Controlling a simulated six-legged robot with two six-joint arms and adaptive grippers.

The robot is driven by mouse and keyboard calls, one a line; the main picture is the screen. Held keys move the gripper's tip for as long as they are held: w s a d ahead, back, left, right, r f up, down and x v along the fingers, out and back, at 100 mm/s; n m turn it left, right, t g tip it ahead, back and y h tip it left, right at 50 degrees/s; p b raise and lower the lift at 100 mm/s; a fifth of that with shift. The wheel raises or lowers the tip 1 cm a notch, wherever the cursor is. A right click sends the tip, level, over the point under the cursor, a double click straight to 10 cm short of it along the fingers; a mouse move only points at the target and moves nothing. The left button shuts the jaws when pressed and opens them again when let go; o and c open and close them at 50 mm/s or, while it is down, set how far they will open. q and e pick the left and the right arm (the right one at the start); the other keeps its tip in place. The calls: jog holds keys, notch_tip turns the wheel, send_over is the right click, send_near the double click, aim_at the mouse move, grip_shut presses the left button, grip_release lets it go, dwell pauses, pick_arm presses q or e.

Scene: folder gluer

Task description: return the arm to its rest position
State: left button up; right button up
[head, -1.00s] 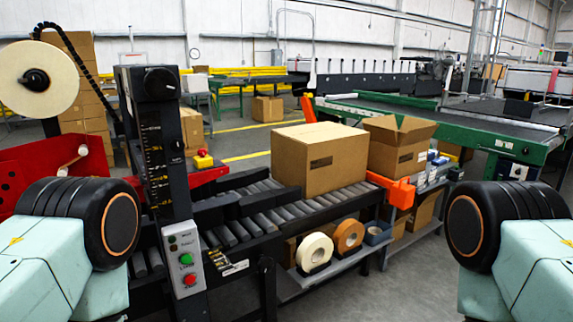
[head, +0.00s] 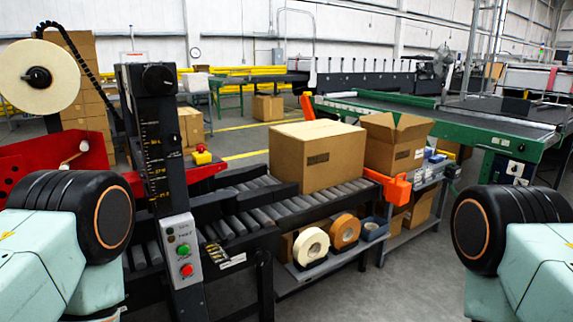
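Parts of both my arms show at the lower left and lower right edges of the head view, each with pale green links and a black rounded joint. Neither of my grippers is in the picture, so I cannot see their fingers or anything in them. The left arm's joint is in front of the red machine frame (head: 30,158). The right arm's joint is over the grey floor at the right, apart from the conveyor.
A roller conveyor (head: 245,222) carries a closed carton (head: 318,160). An open carton (head: 395,142) stands beside it. A control post (head: 183,250) with green and red buttons stands close to my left arm. Tape rolls (head: 310,246) lie on a lower shelf. Floor (head: 425,275) at front right is clear.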

jog(key=shift+s+d+r+g, duration=0.15)
jog(key=shift+s+g, duration=0.15)
jog(key=shift+s, duration=0.6)
jog(key=shift+d, duration=0.1)
jog(key=shift+w, duration=0.1)
